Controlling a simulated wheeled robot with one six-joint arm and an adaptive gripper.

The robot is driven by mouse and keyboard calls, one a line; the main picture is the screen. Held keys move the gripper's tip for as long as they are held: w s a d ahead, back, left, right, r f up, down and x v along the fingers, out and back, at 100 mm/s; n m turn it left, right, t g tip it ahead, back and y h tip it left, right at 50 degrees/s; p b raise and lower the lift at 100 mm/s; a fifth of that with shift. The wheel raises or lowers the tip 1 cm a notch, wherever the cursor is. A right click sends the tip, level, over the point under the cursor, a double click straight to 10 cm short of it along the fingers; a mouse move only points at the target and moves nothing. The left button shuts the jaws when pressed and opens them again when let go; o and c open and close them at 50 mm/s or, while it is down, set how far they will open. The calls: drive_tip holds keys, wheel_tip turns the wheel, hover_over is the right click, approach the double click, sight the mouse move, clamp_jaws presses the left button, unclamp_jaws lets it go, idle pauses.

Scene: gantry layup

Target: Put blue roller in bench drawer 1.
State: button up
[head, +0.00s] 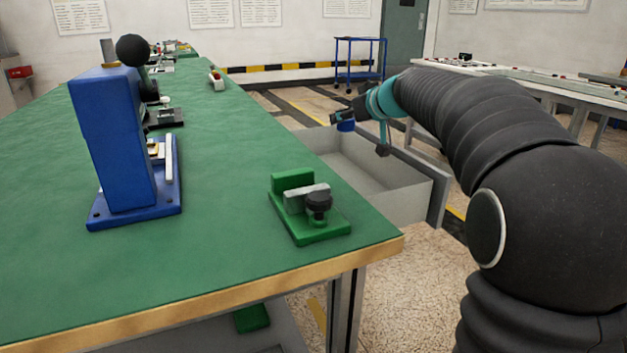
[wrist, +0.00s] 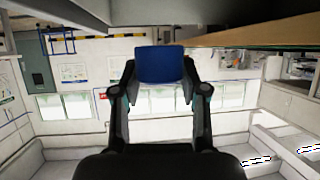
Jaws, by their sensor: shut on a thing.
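The blue roller (wrist: 160,65) is between the two fingers of my gripper (wrist: 160,85) in the wrist view, with a finger against each side. In the head view the roller (head: 346,126) is a small blue piece at the end of my gripper (head: 350,117). It appears at the upper left of an open grey drawer (head: 412,200) that sticks out from the bench's right side. The roller looks to be above the drawer's rim; its exact height is unclear. The visible drawer floor looks empty; part of the inside is hidden by its walls.
The green-topped bench (head: 200,270) carries a blue press (head: 115,140) and a green clamp fixture (head: 310,210) near its right edge. A blue trolley (head: 360,62) stands farther back. Another table (head: 560,95) is at the right. Floor is clear beside the drawer.

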drive_tip(key=f+b, duration=0.1)
drive_tip(key=f, duration=0.4)
drive_tip(key=f+b, duration=0.1)
drive_tip(key=f, duration=0.4)
drive_tip(key=shift+w+a+f, duration=0.1)
drive_tip(key=shift+w, duration=0.1)
drive_tip(key=shift+f+b, duration=0.6)
drive_tip(key=shift+b, duration=0.7)
drive_tip(key=o, duration=1.1)
drive_tip(key=shift+o, duration=0.2)
drive_tip(key=r+p, duration=0.1)
drive_tip(key=p, duration=0.1)
drive_tip(key=shift+r+p, duration=0.35)
drive_tip(key=b+v, duration=0.1)
drive_tip(key=v, duration=0.6)
drive_tip(key=shift+s+f, duration=0.15)
drive_tip(key=shift+s, duration=0.1)
